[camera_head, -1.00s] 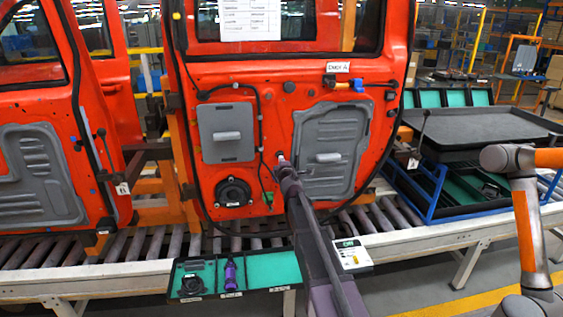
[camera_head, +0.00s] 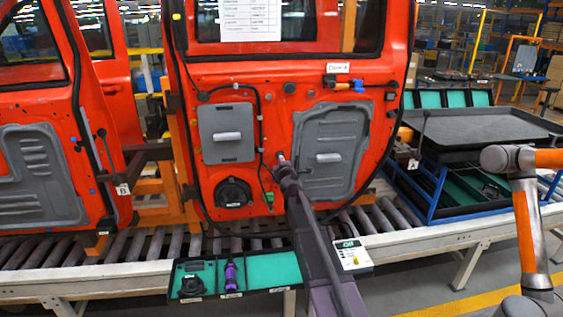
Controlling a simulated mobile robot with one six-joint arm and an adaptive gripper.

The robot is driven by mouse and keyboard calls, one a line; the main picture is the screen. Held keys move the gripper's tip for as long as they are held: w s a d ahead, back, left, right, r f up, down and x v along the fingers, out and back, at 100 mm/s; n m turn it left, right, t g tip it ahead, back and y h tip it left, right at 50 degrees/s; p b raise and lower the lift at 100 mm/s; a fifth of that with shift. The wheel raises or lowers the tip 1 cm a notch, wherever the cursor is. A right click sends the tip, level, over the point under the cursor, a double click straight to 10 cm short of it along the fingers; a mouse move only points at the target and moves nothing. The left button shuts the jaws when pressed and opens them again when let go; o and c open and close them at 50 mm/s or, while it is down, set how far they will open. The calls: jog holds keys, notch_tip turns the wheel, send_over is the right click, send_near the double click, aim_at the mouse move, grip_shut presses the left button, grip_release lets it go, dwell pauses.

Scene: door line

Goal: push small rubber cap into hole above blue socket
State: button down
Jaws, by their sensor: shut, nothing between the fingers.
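A blue part (camera_head: 359,84), which looks like the blue socket, is on the upper right of the orange-red door (camera_head: 245,80), under a white label. I cannot make out a hole above it at this size. My gripper (camera_head: 282,160) is in front of the middle of the door, between the two grey panels, below and left of the blue part. It is shut and holds nothing that I can see. I cannot tell whether its tip touches the door. I cannot pick out the small rubber cap with certainty.
A square grey panel (camera_head: 227,132) and a moulded grey panel (camera_head: 333,150) flank my gripper. A black round speaker (camera_head: 233,192) and hanging cables are lower left. A teal parts tray (camera_head: 270,269) and a roller conveyor (camera_head: 130,240) lie below. A black tray (camera_head: 480,128) stands at right.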

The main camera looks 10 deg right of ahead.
jog(key=shift+w, duration=0.35)
dwell(0.6)
jog(key=s, duration=0.7)
dwell(0.5)
jog(key=shift+s, duration=0.1)
jog(key=s, duration=1.1)
jog(key=shift+s, duration=0.4)
jog(key=s, duration=0.7)
jog(key=shift+s, duration=0.25)
dwell(0.8)
